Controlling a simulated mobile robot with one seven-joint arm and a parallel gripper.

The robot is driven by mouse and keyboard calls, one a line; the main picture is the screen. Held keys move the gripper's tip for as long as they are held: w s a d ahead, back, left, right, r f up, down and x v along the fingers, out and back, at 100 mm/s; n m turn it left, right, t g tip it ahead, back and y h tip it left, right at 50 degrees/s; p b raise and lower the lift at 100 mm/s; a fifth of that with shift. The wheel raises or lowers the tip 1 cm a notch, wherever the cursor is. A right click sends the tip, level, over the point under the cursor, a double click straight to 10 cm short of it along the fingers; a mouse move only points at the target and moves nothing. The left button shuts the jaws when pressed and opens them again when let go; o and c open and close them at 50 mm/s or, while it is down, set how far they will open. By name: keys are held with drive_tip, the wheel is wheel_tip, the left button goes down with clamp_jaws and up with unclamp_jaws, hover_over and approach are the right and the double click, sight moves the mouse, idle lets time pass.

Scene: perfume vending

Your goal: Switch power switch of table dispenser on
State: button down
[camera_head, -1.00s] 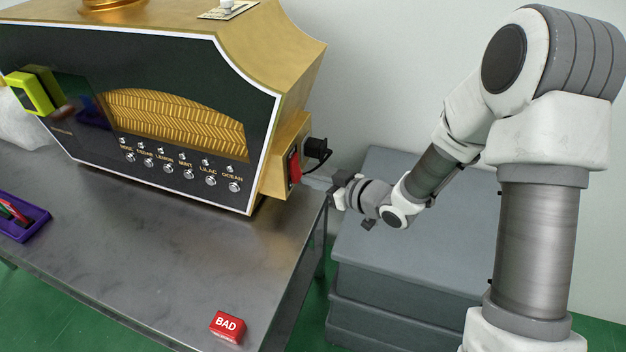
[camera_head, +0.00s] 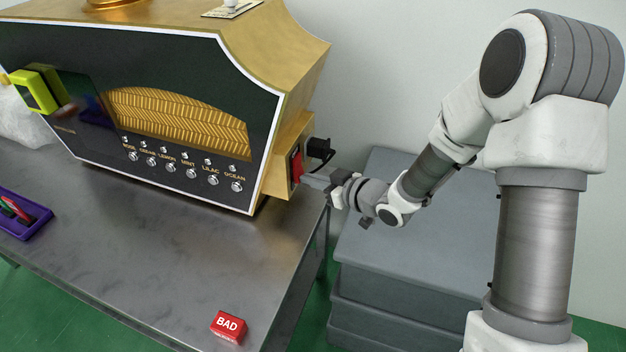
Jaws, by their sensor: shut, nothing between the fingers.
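The table dispenser (camera_head: 262,120), black-fronted with gold sides, stands on the metal table. Its red power switch (camera_head: 296,165) sits on the gold box at its right side, facing right. My gripper (camera_head: 308,180) points left at the switch with its fingers shut and empty. The fingertips are at or very close to the lower part of the switch; I cannot tell whether they touch. The switch's on or off position is too small to tell.
A black plug with a cable (camera_head: 319,149) sticks out just above and right of the switch. Grey stacked boxes (camera_head: 410,255) stand below my arm. The metal table (camera_head: 170,245) bears a red BAD block (camera_head: 228,327) and a purple tray (camera_head: 38,222).

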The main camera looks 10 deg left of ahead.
drive_tip(key=shift+w+a, duration=0.1)
drive_tip(key=shift+a, duration=0.05)
drive_tip(key=p+v, duration=0.3)
drive_tip(key=v, duration=0.6)
idle(0.5)
drive_tip(key=shift+w, duration=0.1)
idle(0.3)
